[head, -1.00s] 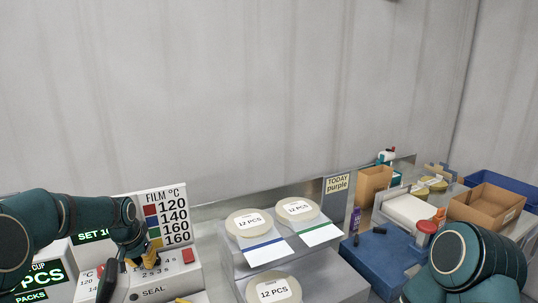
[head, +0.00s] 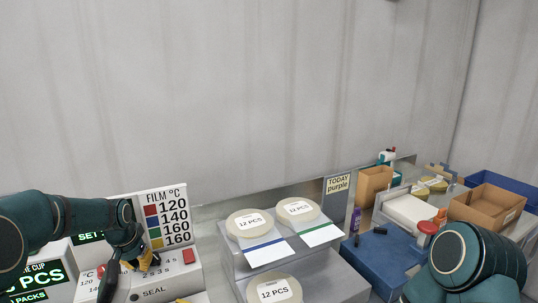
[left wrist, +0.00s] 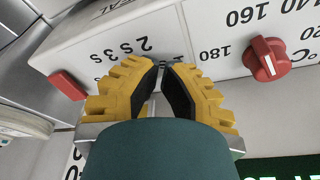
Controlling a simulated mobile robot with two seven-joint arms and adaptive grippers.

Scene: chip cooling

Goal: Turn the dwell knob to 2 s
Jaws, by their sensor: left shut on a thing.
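My left gripper (head: 146,263) is at the front of the white sealer panel (head: 172,271). In the left wrist view its yellow fingers (left wrist: 163,68) are nearly together in front of the panel, by the printed "2s" and "3s" marks. The gripper is shut on the dwell knob, which the fingers hide, so its pointer setting cannot be read. A separate red knob (left wrist: 268,58) stands beside the temperature numbers, clear of the fingers. My right gripper is out of view; only part of my right arm shows at the lower right.
A red button (left wrist: 68,85) sits at the panel's other end, also in the head view (head: 188,256). A film temperature chart (head: 163,217) stands behind the panel. A grey rack (head: 240,266) with round labelled packs is to the right. A cardboard box (head: 488,203) lies farther right.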

